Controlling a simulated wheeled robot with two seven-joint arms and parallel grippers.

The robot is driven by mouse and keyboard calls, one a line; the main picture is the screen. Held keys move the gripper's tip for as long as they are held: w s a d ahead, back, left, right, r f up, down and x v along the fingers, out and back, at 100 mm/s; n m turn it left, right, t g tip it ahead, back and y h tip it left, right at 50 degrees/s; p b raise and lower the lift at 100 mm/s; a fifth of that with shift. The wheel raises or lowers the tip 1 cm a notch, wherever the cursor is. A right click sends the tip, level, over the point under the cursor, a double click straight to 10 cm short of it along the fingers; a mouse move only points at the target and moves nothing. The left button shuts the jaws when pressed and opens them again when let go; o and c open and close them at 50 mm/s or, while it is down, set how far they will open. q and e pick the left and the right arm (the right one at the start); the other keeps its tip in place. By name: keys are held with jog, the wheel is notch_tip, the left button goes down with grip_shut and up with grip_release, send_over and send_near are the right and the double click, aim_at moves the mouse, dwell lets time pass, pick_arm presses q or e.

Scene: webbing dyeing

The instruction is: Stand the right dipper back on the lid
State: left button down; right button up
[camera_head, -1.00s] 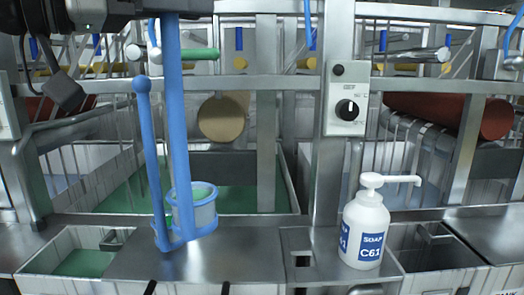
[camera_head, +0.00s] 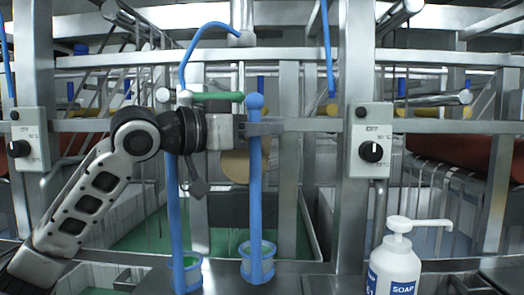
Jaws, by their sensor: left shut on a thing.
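Two blue dippers with long upright handles and short wide cups show in the head view. My left gripper (camera_head: 248,130) is shut on the right dipper (camera_head: 255,190), high on its handle just below the round knob. The right dipper is upright, its cup low over the steel lid (camera_head: 222,281); whether its base touches the lid I cannot tell. My right gripper is not in view.
A white soap bottle (camera_head: 395,265) with a pump stands to the right. A steel post with a control box (camera_head: 371,140) rises behind it. Steel rails and a green-bottomed tank (camera_head: 150,236) lie behind the dippers.

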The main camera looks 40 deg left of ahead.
aim_at(250, 148)
pick_arm(q)
notch_tip(250, 148, down, 3)
jog(key=shift+b, duration=0.5)
jog(key=shift+f, duration=0.2)
jog(key=c, duration=1.3)
grip_release()
jog(key=shift+c, duration=0.2)
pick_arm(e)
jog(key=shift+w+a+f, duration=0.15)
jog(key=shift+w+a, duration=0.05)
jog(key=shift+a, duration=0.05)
pick_arm(q)
jog(key=shift+r, duration=0.1)
